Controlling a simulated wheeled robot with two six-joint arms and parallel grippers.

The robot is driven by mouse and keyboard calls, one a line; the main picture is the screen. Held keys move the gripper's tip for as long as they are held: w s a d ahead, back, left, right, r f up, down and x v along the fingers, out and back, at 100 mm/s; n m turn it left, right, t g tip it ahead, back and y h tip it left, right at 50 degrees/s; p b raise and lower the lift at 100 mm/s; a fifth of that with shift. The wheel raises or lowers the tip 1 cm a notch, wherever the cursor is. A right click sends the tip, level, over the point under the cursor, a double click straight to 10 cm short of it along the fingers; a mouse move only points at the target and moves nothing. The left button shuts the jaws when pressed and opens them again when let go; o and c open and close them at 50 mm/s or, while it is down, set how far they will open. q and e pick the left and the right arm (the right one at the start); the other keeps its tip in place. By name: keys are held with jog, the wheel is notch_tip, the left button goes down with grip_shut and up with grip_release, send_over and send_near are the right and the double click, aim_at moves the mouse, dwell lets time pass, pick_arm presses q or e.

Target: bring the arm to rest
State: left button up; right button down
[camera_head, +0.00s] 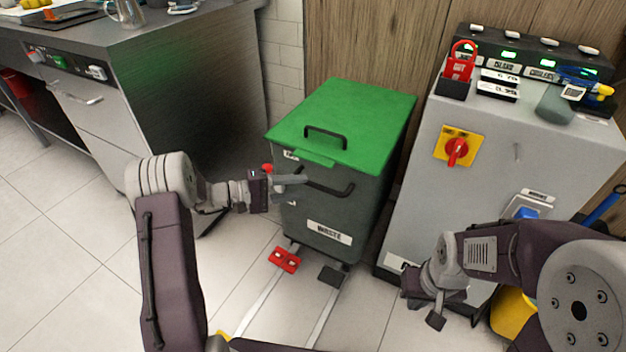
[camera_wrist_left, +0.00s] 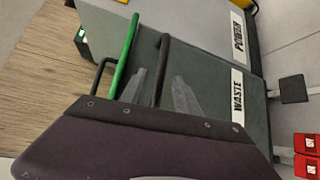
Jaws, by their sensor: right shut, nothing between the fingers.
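My left gripper (camera_head: 296,181) is at the front of the dark green waste bin (camera_head: 318,215), close to its black front handle (camera_head: 335,190). In the left wrist view its two fingers (camera_wrist_left: 160,92) are apart, and the bar handle (camera_wrist_left: 164,62) appears between them; I cannot tell whether it touches them. The bin's green lid (camera_head: 345,125) is down. My right gripper (camera_head: 436,312) hangs low in front of the grey cabinet, shut and empty, clear of the bin.
The grey power cabinet (camera_head: 500,170) with a red rotary switch (camera_head: 457,151) stands right of the bin. A steel counter (camera_head: 180,60) stands to the left. Red (camera_head: 285,260) and black (camera_head: 332,275) pedals lie at the bin's foot. Tiled floor at left is free.

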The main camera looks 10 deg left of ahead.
pick_arm(q)
jog(key=v, duration=0.3)
pick_arm(e)
jog(key=shift+r, duration=0.65)
pick_arm(q)
jog(key=shift+p, duration=0.3)
